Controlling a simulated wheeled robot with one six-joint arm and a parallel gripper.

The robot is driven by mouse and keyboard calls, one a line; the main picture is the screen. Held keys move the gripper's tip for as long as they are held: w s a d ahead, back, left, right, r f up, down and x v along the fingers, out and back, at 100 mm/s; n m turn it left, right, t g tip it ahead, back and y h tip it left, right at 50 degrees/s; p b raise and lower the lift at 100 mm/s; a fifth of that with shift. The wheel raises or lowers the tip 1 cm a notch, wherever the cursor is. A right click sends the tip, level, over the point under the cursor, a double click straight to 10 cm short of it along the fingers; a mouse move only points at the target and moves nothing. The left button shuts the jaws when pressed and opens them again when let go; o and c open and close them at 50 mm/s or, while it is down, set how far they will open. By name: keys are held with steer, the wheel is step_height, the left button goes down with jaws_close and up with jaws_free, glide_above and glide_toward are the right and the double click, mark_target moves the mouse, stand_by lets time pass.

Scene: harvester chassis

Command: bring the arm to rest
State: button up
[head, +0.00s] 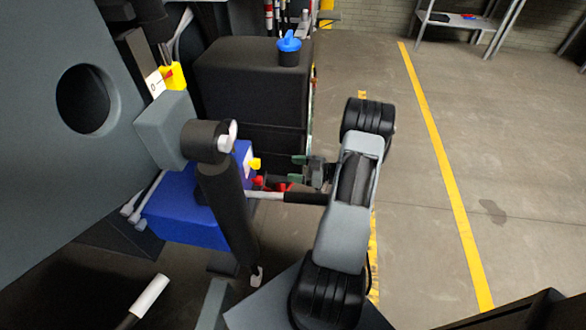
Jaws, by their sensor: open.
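My arm reaches up from the bottom of the head view and bends at its upper joint, over the floor beside the machine. My gripper (297,170) points left from the wrist, with its two green-tipped fingers apart. Nothing shows between the fingers. It is close to the right side of the blue box (185,213) and its red and yellow fittings. Whether it touches anything there cannot be told. Part of the wrist is hidden behind the arm.
A black tank (250,85) with a blue cap (289,42) stands behind the gripper. A dark cylinder (228,205) and a grey panel (60,150) are at the left. The concrete floor (430,150) at the right is open, with a shelf (465,22) at the back.

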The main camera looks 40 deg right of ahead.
stand_by(0.4)
steer(key=d+f+m+g+h, duration=0.3)
steer(key=d+f+m+h, duration=0.4)
steer(key=h, duration=0.4)
steer(key=s+d+r+m+g+h+p, duration=0.1)
steer(key=s+r+g+h+p, duration=0.15)
steer(key=r, duration=0.25)
steer(key=s+d+r+m+g+h+p, duration=0.1)
steer(key=r+m+g+h+p, duration=0.15)
steer(key=r, duration=0.25)
steer(key=s+a+r+y+p, duration=0.2)
steer(key=s+a+r+p, duration=0.2)
steer(key=a+r+p, duration=0.4)
steer(key=s+a+r+g+y+p, duration=0.1)
steer(key=s+a+r+p, duration=0.4)
steer(key=a+r, duration=1.6)
step_height(320, 180, up, 9)
steer(key=y+p, duration=0.1)
steer(key=p, duration=0.3)
steer(key=shift+a+r+n, duration=0.15)
steer(key=shift+a+n, duration=0.1)
steer(key=shift+n, duration=0.1)
